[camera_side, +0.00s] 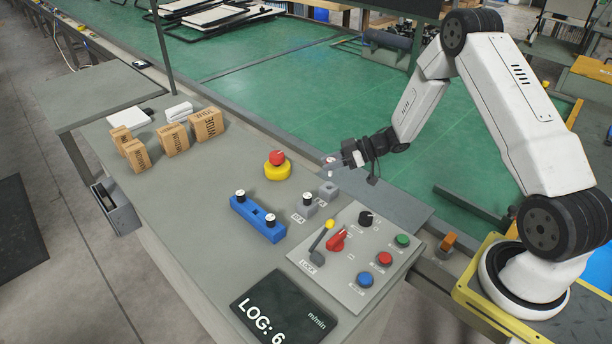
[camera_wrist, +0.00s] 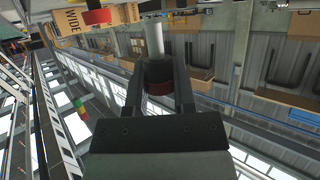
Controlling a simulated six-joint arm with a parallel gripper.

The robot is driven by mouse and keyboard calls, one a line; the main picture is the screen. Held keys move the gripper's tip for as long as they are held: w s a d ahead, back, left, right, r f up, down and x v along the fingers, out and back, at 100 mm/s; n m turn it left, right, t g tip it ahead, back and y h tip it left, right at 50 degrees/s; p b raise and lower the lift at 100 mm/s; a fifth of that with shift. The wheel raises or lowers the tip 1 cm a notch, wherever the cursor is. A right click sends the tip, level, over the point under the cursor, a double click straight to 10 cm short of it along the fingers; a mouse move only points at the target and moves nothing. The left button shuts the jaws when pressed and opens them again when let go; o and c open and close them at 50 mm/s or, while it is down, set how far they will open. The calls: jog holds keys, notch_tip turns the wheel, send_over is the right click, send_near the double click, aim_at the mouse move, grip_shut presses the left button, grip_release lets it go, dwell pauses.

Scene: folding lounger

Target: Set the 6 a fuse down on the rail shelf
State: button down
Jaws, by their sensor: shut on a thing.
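My gripper (camera_side: 346,160) is shut on a fuse (camera_side: 330,164) and holds it above the desk's back edge, behind the grey sockets. In the wrist view the fuse (camera_wrist: 154,40) sits between the two fingers, with a pale cylindrical end, a dark middle and a red band. Its rating cannot be read. A blue rail block (camera_side: 259,219), probably the rail shelf, lies on the desk left of my gripper and nearer the camera.
A red emergency stop on a yellow base (camera_side: 277,168) stands behind the blue block. A control panel (camera_side: 357,257) with a lever, knobs and buttons lies to the right, with a log display (camera_side: 284,309) in front. Several cardboard boxes (camera_side: 172,139) stand at left; the desk between is clear.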

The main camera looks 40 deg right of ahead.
jog(key=shift+w+d+r+n+g+y, duration=0.1)
jog(key=shift+w+d+n+g+y, duration=0.05)
jog(key=shift+d+n+g+y, duration=0.3)
jog(key=s+d+f+n+g+y, duration=0.1)
jog(key=s+d+n+g, duration=0.2)
jog(key=d+n+g, duration=0.1)
jog(key=s+d+f+n+g+y, duration=0.1)
jog(key=s+d+n+g, duration=0.2)
jog(key=d, duration=0.4)
jog(key=shift+s+n+g+y, duration=0.3)
jog(key=shift+n+g+y, duration=0.05)
jog(key=shift+g, duration=0.4)
jog(key=shift+d+f, duration=0.1)
jog(key=shift+f, duration=0.05)
jog(key=shift+f, duration=3.35)
jog(key=shift+f, duration=0.65)
jog(key=shift+c, duration=1.8)
grip_release()
